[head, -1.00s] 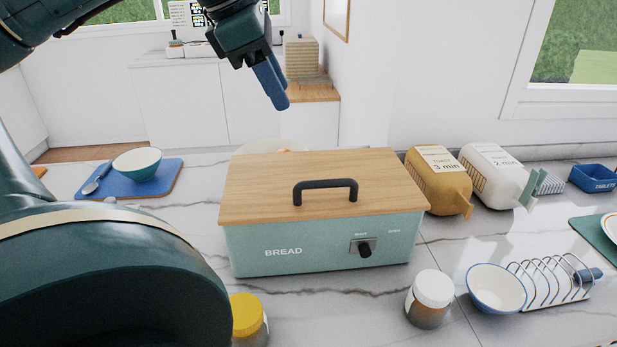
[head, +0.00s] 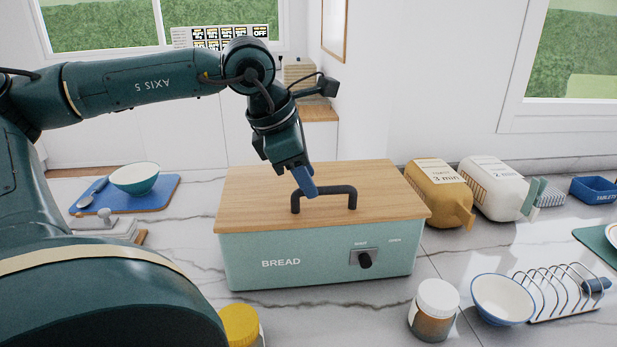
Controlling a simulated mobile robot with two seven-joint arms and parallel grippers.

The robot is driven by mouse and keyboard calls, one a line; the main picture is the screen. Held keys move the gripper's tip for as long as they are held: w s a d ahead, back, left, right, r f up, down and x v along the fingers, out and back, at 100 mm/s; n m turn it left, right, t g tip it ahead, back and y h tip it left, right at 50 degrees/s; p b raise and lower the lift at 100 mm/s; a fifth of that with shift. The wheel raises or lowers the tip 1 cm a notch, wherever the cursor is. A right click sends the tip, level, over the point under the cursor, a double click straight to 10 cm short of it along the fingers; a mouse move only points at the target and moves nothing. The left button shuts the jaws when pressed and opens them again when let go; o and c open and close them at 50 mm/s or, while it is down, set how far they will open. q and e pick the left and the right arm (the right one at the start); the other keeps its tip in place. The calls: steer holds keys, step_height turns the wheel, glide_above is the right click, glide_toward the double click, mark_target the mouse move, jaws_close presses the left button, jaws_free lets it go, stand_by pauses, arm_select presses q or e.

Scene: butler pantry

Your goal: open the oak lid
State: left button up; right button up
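The oak lid (head: 260,200) lies flat and closed on top of a pale green bread box (head: 315,265) lettered BREAD. A dark bar handle (head: 343,190) stands up from the lid. A dark knob on a plate (head: 365,259) is on the front of the box. My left gripper (head: 305,184) points down with its blue fingers at the left part of the handle, overlapping it in the picture. I cannot tell whether the fingers touch the handle or whether they are open or shut. My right gripper is not in view.
A yellow toaster (head: 437,190) and a white one (head: 490,185) stand close to the right of the box. In front are a white-lidded jar (head: 434,312), a yellow-lidded jar (head: 240,325), a bowl (head: 502,298) and a toast rack (head: 560,293). A blue tray (head: 160,190) lies left.

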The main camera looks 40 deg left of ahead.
arm_select(q)
steer(key=shift+x, duration=0.8)
steer(key=shift+c, duration=0.2)
jaws_close()
